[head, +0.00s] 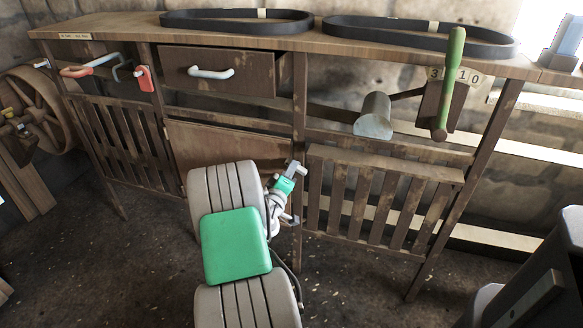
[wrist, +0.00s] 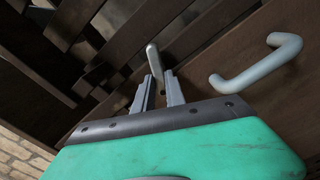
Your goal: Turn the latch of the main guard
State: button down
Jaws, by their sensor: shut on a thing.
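The latch (wrist: 153,56) is a light grey, round-ended bar beside the dark wooden panel in the wrist view. My gripper (wrist: 160,77) has its two grey fingers around the lower end of this bar and is shut on it. In the head view my gripper (head: 294,172) is at the right edge of a plain wooden panel (head: 215,140) under the drawer, which looks like the main guard. A grey bent handle (wrist: 257,65) is right of my fingers in the wrist view, apart from them. In the head view my arm hides much of the panel.
A drawer (head: 245,68) with a pale handle is above the panel. Slatted panels (head: 375,205) flank it. Two black belts (head: 237,22) lie on the bench top. A green-handled lever (head: 449,85) stands at right, and a red-ended handle (head: 88,66) at left.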

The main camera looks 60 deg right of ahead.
jog(key=n, duration=0.1)
jog(key=n+p, duration=0.1)
jog(key=n, duration=0.3)
jog(key=shift+w+a+f+p, duration=0.1)
jog(key=shift+w+f+p, duration=0.05)
jog(key=shift+f+p, duration=0.25)
jog(key=shift+n, duration=0.3)
jog(key=c, duration=1.6)
grip_release()
jog(key=shift+w, duration=0.1)
jog(key=shift+o, duration=1.1)
jog(key=shift+r, duration=0.1)
jog(key=s+a, duration=0.1)
jog(key=a, duration=0.6)
jog(key=shift+s+a, duration=0.25)
jog(key=shift+a, duration=0.1)
